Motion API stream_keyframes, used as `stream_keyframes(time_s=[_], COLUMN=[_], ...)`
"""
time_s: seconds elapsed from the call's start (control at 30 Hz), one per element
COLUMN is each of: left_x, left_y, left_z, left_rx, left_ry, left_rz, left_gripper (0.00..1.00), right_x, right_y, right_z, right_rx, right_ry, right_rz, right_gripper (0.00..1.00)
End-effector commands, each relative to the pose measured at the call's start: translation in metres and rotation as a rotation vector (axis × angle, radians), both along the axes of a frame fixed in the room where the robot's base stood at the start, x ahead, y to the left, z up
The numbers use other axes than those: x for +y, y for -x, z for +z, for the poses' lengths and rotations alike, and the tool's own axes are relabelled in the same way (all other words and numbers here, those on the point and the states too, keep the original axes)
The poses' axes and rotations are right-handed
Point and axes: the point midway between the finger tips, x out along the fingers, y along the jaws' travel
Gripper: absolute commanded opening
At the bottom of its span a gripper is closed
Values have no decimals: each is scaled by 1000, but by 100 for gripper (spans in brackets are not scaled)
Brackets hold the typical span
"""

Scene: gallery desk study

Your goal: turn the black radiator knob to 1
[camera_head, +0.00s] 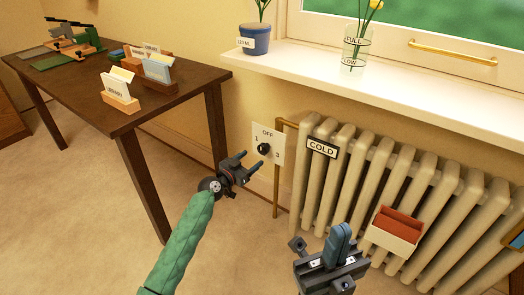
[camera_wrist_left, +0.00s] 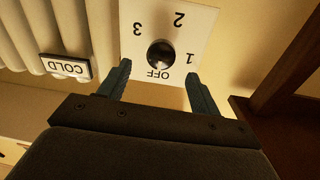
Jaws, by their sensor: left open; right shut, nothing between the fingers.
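The black radiator knob (camera_head: 263,149) sits on a white dial plate (camera_head: 277,139) on the wall, left of the radiator. In the left wrist view the knob (camera_wrist_left: 160,54) appears upside down among the marks OFF, 1, 2 and 3. I cannot tell clearly which mark it points to. My left gripper (camera_head: 251,160) is open just in front of the plate. In the left wrist view its fingers (camera_wrist_left: 158,74) are on either side of the knob's line, apart from it. My right gripper (camera_head: 340,237) is shut and empty, in front of the radiator.
The cream radiator (camera_head: 345,180) carries a COLD sign (camera_head: 322,147) and a box with a red inside (camera_head: 396,228). A pipe (camera_head: 277,185) runs beside the plate. A dark desk (camera_head: 150,113) with card holders stands left. A windowsill (camera_head: 400,82) holds a blue pot and a glass.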

Motion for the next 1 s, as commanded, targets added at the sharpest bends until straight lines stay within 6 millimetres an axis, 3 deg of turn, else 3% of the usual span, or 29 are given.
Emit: stream_keyframes(time_s=[0.27,0.7,1.0], left_x=[-5,-41,-48], left_y=[-8,-53,-62], left_z=[2,1,1], left_rx=[-55,-53,-52], left_ry=[-52,-51,-53], left_rz=[10,9,9], left_gripper=[64,64,64], right_x=[-2,-1,-1], right_y=[5,5,5], right_z=[0,-2,-1], right_rx=[-28,-28,-28], right_ry=[-11,-13,-14], right_rz=[2,7,9], right_gripper=[0,0,0])
